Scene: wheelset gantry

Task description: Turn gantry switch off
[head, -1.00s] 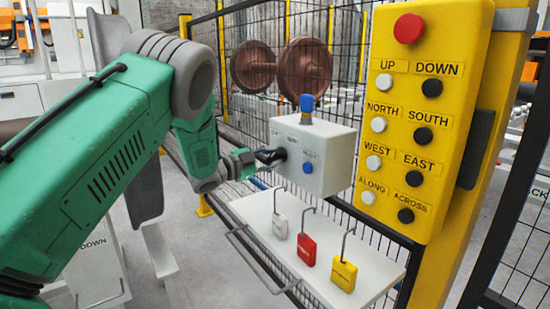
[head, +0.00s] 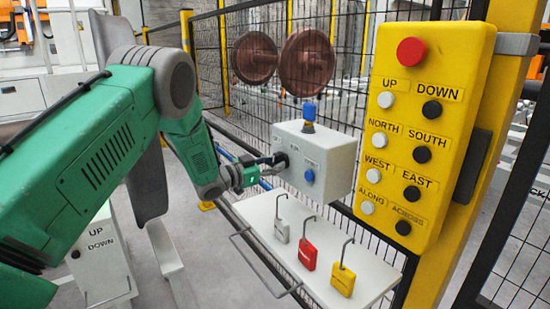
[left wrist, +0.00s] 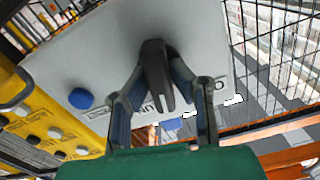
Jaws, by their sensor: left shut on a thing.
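A grey-white control box (head: 335,155) hangs on the mesh fence in the head view. The black switch handle (head: 281,159) is on its left face, partly hidden by my left gripper (head: 268,165). In the left wrist view the same black handle (left wrist: 154,72) stands out from the box face (left wrist: 95,50), between the fingers of my left gripper (left wrist: 158,95), which is shut on it. The lettering around the handle is partly covered, so I cannot read its setting. My right gripper is in neither view.
A blue button (head: 309,176) and blue-topped lamp (head: 309,112) are on the box. Below, a white shelf (head: 255,212) bears grey, red and yellow padlocks. A yellow pendant panel (head: 435,60) stands right. A brown wheelset (head: 305,62) is behind the fence.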

